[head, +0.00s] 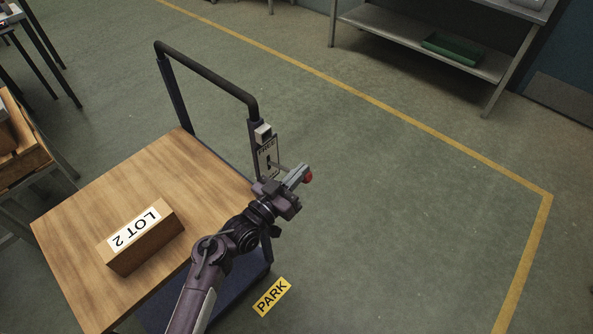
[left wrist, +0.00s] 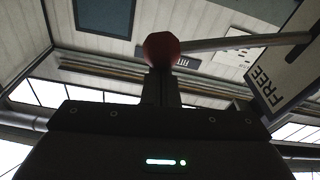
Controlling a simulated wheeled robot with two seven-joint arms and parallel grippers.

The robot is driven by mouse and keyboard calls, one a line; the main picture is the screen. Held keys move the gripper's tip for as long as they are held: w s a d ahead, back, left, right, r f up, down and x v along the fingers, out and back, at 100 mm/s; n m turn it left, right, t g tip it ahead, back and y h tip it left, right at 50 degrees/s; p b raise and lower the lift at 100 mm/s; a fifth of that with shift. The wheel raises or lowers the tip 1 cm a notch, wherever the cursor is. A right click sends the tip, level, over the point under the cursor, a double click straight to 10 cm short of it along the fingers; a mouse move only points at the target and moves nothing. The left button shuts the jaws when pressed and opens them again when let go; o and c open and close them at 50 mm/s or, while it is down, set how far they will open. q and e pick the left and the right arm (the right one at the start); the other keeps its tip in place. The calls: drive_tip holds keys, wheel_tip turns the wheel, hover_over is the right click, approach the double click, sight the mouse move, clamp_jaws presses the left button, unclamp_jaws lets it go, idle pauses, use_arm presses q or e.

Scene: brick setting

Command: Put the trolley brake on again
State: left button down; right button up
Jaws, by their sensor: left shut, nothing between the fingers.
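The trolley has a wooden deck (head: 85,215) and a dark push handle (head: 205,70). A brake plate (head: 267,158) marked FREE is fixed to the handle's right post; the plate also shows at the right of the left wrist view (left wrist: 285,75). A brake lever with a red knob (head: 307,175) sticks out from it. My left gripper (head: 298,177) is shut at the knob, with nothing between its fingers. In the left wrist view the red knob (left wrist: 161,49) sits right at the fingertips; whether they touch is unclear. The lever rod (left wrist: 245,42) runs from knob to plate.
A box labelled LOT 2 (head: 145,238) lies on the deck. A yellow PARK sign (head: 272,297) is on the floor beside the trolley. A yellow line (head: 430,130) bounds clear floor at right. A shelf with a green tray (head: 452,48) stands at the back.

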use_arm(q)
wheel_tip(320, 180, down, 12)
drive_tip(key=s+d+m+g+h+b, duration=0.1)
drive_tip(key=m+b, duration=0.9)
drive_tip(key=m, duration=0.1)
drive_tip(key=shift+d+r+g+h, duration=0.15)
drive_tip(key=shift+r+g+h, duration=0.15)
drive_tip(key=shift+g, duration=0.1)
use_arm(e)
wheel_tip(320, 180, down, 11)
drive_tip(key=shift+r, duration=0.15)
use_arm(q)
drive_tip(key=shift+s+f, duration=0.1)
drive_tip(key=shift+f, duration=0.1)
drive_tip(key=shift+r, duration=0.1)
use_arm(e)
drive_tip(key=shift+s+r, duration=0.1)
